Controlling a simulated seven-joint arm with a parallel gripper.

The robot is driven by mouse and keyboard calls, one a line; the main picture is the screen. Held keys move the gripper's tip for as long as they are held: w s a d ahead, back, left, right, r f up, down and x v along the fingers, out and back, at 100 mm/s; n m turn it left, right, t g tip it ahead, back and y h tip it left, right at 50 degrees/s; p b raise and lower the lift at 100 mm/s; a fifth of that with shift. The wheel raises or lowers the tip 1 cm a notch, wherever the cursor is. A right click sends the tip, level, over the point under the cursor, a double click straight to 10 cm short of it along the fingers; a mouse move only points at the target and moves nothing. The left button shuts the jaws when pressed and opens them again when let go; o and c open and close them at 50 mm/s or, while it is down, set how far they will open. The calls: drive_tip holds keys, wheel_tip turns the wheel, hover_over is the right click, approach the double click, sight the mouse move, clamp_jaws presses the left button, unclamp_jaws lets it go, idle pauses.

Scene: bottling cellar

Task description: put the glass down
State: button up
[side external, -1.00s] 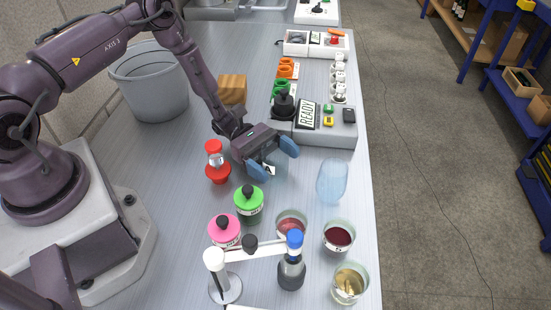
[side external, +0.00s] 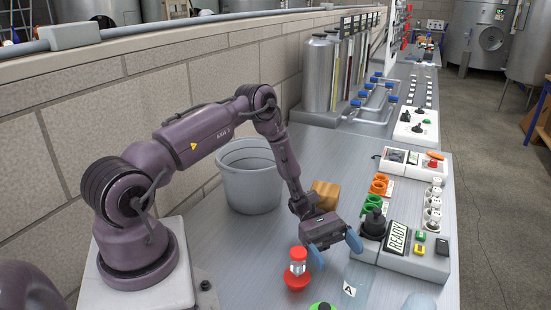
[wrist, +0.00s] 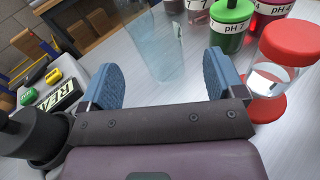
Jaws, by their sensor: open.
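The clear bluish glass (side external: 358,277) with a label A stands on the bench in front of my gripper (side external: 336,250). Its outline is faint and its lower part is near the picture's bottom edge. In the wrist view the glass (wrist: 155,45) stands beyond and between my blue fingertips (wrist: 160,68), with a visible gap to each finger. My gripper is open and holds nothing. I cannot tell the exact distance from the fingertips to the glass wall.
A red-capped timer (side external: 297,270) stands close left of my gripper. The READY control box (side external: 415,258) is on the right. A wooden block (side external: 325,195) and grey bucket (side external: 250,175) are behind. A green-lidded jar (wrist: 232,22) stands beyond the fingers in the wrist view.

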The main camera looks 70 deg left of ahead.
drive_tip(key=s+d+r+m+g+y, duration=0.1)
drive_tip(key=s+r+m+g+y, duration=0.15)
drive_tip(key=r+m+y, duration=0.55)
drive_tip(key=s+d+r+m+g+y, duration=0.1)
drive_tip(key=s+r+m+y, duration=0.25)
drive_tip(key=r, duration=0.75)
drive_tip(key=s+a+r+m+t+y, duration=0.2)
drive_tip(key=s+r+m+t+y, duration=0.4)
drive_tip(key=s+r, duration=0.5)
drive_tip(key=shift+s+r+m+t, duration=0.15)
drive_tip(key=shift+s+m+t, duration=0.2)
drive_tip(key=shift+t, duration=0.6)
